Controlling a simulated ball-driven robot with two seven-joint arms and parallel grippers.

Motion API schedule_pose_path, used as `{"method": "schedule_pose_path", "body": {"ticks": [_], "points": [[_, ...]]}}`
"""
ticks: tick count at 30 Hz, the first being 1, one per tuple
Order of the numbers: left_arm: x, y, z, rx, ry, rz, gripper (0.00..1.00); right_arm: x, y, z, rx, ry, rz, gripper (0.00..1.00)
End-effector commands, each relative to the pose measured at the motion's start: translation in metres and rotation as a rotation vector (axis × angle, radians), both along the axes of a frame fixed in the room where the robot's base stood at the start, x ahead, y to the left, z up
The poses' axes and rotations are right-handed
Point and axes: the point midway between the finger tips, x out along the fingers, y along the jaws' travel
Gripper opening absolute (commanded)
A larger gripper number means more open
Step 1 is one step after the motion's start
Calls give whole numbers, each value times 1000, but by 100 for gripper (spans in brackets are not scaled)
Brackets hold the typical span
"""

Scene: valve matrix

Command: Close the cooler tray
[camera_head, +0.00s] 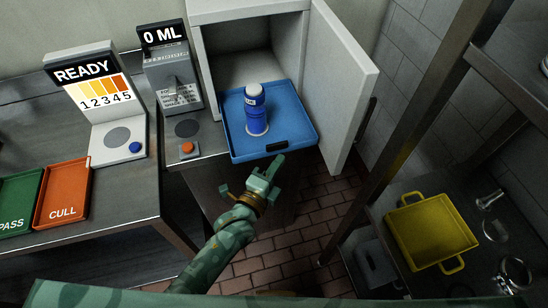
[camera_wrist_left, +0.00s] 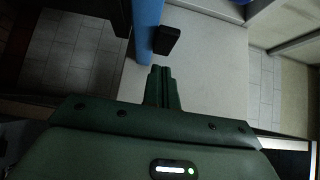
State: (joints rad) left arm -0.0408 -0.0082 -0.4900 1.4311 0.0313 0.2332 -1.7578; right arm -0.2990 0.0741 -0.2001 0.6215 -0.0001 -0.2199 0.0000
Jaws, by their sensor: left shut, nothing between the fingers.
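The blue cooler tray (camera_head: 300,122) sticks out of the open white cooler (camera_head: 245,12), with a black handle (camera_head: 277,147) on its front edge. A blue bottle with a white cap (camera_head: 256,112) stands upright on the tray. My left gripper (camera_head: 274,165) is shut and empty just in front of the handle. In the left wrist view, the shut fingers (camera_wrist_left: 161,72) point at the tray's blue edge (camera_wrist_left: 148,25) and the handle (camera_wrist_left: 167,40), with a small gap between. My right gripper is not in view.
The cooler door (camera_head: 345,85) stands open to the right of the tray. Left are a dispenser reading 0 ML (camera_head: 170,75), a READY station (camera_head: 108,100), and green (camera_head: 18,195) and orange (camera_head: 62,192) trays. A yellow tray (camera_head: 432,230) and glassware sit on the right shelf, behind a post.

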Motion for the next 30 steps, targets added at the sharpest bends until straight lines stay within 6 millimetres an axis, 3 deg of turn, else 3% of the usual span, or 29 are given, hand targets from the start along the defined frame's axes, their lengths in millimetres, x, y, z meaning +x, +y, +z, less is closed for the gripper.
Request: {"method": "schedule_pose_path", "body": {"ticks": [6,23,30], "points": [[19,6,0,1,0,-1,0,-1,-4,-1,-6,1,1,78],[27,9,0,1,0,0,0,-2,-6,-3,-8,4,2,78],[57,19,-1,3,-4,0,0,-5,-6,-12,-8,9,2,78]]}}
